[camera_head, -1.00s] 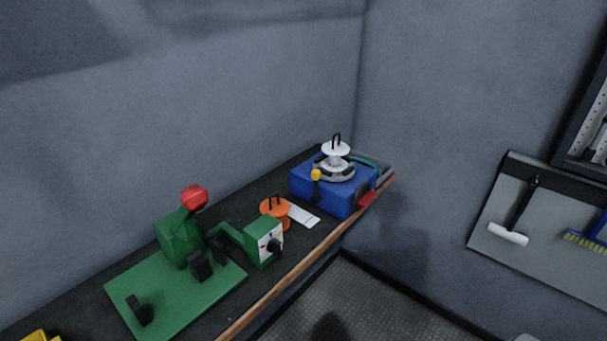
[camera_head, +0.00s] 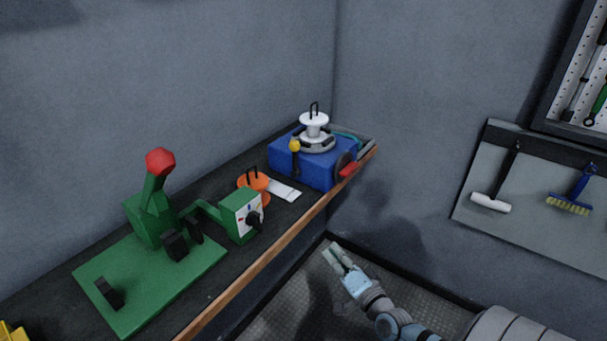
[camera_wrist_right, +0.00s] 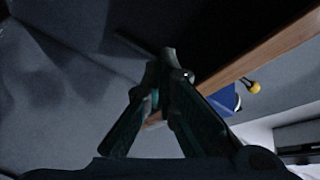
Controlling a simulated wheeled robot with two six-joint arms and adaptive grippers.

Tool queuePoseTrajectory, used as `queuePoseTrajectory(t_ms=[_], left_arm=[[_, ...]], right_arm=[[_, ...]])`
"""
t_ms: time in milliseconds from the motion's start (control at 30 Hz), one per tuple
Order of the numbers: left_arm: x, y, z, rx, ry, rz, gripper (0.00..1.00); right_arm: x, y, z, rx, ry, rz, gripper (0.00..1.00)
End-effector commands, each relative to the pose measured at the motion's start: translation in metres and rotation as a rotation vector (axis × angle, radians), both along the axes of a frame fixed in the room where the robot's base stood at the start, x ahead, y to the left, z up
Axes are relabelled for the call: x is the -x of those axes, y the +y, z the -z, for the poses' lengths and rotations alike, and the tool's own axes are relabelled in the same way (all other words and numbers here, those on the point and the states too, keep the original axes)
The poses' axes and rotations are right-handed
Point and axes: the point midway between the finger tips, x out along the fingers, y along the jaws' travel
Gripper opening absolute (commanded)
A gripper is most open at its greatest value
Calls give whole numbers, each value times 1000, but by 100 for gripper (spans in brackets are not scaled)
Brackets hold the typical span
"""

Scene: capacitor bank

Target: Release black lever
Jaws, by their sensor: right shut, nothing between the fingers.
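Several black parts could be the black lever, and I cannot tell which is meant. A black lever with a yellow knob (camera_head: 294,147) stands on the front of the blue box (camera_head: 312,172). A black knob (camera_head: 254,222) sits on the white dial face of a green box (camera_head: 238,213). Black blocks (camera_head: 175,245) stand on the green base plate (camera_head: 130,300). My right gripper (camera_head: 335,253) is shut and empty over the floor, in front of the bench and apart from these things. In the right wrist view, its fingers (camera_wrist_right: 165,65) meet, with the yellow knob (camera_wrist_right: 253,87) beyond. My left gripper is not in view.
The dark bench (camera_head: 60,278) with a wooden front edge (camera_head: 265,257) runs along the wall. An orange part (camera_head: 253,181) and a white tag (camera_head: 285,191) lie between the green and blue devices. A grey panel with brushes (camera_head: 470,195) hangs on the right wall.

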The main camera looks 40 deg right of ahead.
Motion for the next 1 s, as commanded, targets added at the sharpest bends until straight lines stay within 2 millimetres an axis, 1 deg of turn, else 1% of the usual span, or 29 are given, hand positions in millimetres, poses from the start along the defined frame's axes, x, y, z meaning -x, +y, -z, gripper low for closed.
queuePoseTrajectory(t_ms=[33, 67, 100, 200, 267, 300, 367, 667, 767, 867, 1000], left_arm=[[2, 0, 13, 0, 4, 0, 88], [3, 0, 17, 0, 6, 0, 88], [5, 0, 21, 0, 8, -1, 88], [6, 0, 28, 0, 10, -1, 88], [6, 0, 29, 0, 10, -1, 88], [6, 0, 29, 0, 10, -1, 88], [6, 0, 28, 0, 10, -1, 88], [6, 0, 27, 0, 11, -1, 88], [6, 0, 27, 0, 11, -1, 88], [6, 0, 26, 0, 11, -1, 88], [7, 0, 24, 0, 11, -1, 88]], right_arm=[[-10, 1, -39, -117, -137, -8, 0], [-13, 3, -65, -199, -214, -15, 0], [-15, 6, -95, -305, -301, -28, 0], [-13, 13, -148, -522, -443, -67, 0], [-11, 15, -164, -601, -484, -82, 0], [-10, 16, -170, -630, -498, -87, 0], [-10, 17, -174, -647, -505, -90, 0], [-12, 16, -175, -643, -504, -87, 0], [-21, 14, -178, -644, -505, -86, 0], [-36, 11, -185, -644, -506, -87, 0], [-64, 6, -195, -644, -507, -87, 0]])
